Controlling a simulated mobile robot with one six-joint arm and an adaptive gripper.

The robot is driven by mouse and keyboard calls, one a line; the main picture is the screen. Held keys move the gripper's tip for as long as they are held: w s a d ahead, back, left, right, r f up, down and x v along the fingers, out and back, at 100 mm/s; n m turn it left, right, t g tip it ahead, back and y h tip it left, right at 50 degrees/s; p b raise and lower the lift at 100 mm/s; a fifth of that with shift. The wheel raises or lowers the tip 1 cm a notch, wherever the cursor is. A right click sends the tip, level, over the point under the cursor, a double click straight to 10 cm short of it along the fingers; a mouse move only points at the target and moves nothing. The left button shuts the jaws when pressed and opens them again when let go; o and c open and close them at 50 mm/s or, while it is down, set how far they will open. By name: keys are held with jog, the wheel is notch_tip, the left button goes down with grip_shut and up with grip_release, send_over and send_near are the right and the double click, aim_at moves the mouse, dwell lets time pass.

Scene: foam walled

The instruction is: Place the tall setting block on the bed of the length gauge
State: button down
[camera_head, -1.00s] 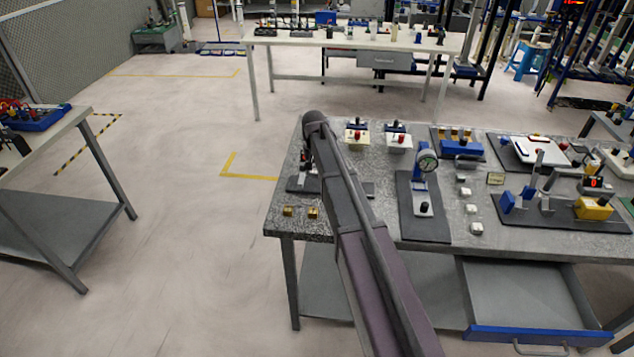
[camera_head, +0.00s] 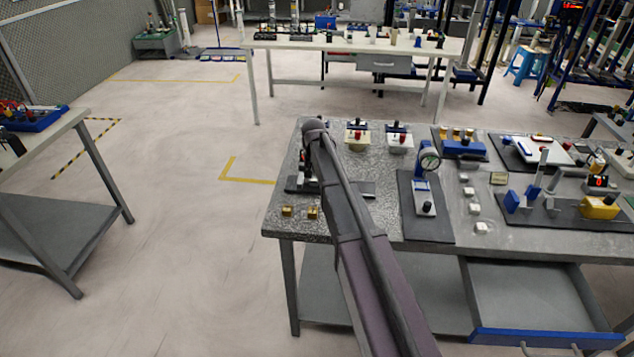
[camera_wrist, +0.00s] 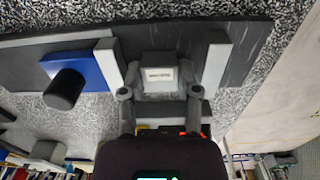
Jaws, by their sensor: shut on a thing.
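My gripper (camera_wrist: 168,88) is shut on the tall setting block (camera_wrist: 158,58), a grey block with a pale label, in the wrist view. The length gauge (camera_wrist: 245,55) lies behind it: a dark plate with a blue part (camera_wrist: 85,68), a black knob and two pale upright bars. The block shows between those bars; whether it touches the bed I cannot tell.
Two small brass blocks (camera_head: 300,212) lie near the table's front left corner. A dial gauge stand (camera_head: 425,185) is to the right, then several pale blocks (camera_head: 474,209) and a fixture with a yellow block (camera_head: 598,208). A drawer (camera_head: 540,300) stands open below.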

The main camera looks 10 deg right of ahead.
aim_at(314, 179)
jog(key=shift+f, duration=0.2)
jog(key=c, duration=0.6)
grip_release()
jog(key=shift+r, duration=0.15)
notch_tip(314, 179, up, 12)
jog(key=p, duration=1.2)
dwell(0.3)
jog(key=s+n, duration=0.1)
jog(key=s, duration=0.8)
jog(key=s+n, duration=0.1)
jog(key=s, duration=0.9)
jog(key=s+d+n, duration=0.1)
jog(key=s, duration=0.9)
jog(key=shift+n, duration=0.3)
